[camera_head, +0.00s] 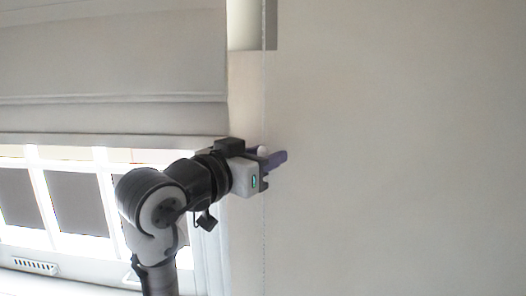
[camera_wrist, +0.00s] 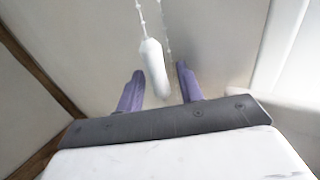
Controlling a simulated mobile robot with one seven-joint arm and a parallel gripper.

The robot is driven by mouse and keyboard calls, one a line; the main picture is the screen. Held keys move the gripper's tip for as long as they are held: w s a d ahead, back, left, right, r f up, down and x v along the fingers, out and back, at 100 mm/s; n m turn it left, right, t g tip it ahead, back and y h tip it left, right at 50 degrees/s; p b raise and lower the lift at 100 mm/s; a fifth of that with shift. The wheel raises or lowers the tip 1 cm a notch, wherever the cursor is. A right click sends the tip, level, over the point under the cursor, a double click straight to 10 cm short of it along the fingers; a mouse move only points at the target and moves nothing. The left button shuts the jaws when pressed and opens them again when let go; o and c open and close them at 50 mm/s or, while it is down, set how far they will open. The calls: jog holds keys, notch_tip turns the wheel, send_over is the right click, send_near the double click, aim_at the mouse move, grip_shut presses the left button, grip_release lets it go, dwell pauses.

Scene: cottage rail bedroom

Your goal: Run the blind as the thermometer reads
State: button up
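The blind (camera_head: 120,60) is a pale fabric shade at the upper left of the head view, its lower edge partway down the window. A thin beaded chain (camera_head: 264,225) hangs along the wall right of it. In the wrist view the chain (camera_wrist: 141,14) runs down to a white elongated pull (camera_wrist: 152,62). My gripper (camera_head: 275,158) is at the chain. In the wrist view its purple fingers (camera_wrist: 160,70) stand apart, with the pull between them and visible gaps on both sides. No thermometer is recognisable in either view.
The bright window (camera_head: 75,205) with white bars lies below the blind, behind my arm. A slotted white piece (camera_head: 35,265) sits at the lower left. The plain wall (camera_head: 400,150) on the right is clear. A brown wooden strip (camera_wrist: 40,72) crosses the wrist view's left side.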

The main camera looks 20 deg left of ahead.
grip_shut()
dwell(0.3)
notch_tip(320, 180, up, 36)
jog(key=shift+f, duration=0.15)
dwell(0.3)
grip_release()
jog(key=shift+s, duration=0.1)
jog(key=shift+f, duration=0.1)
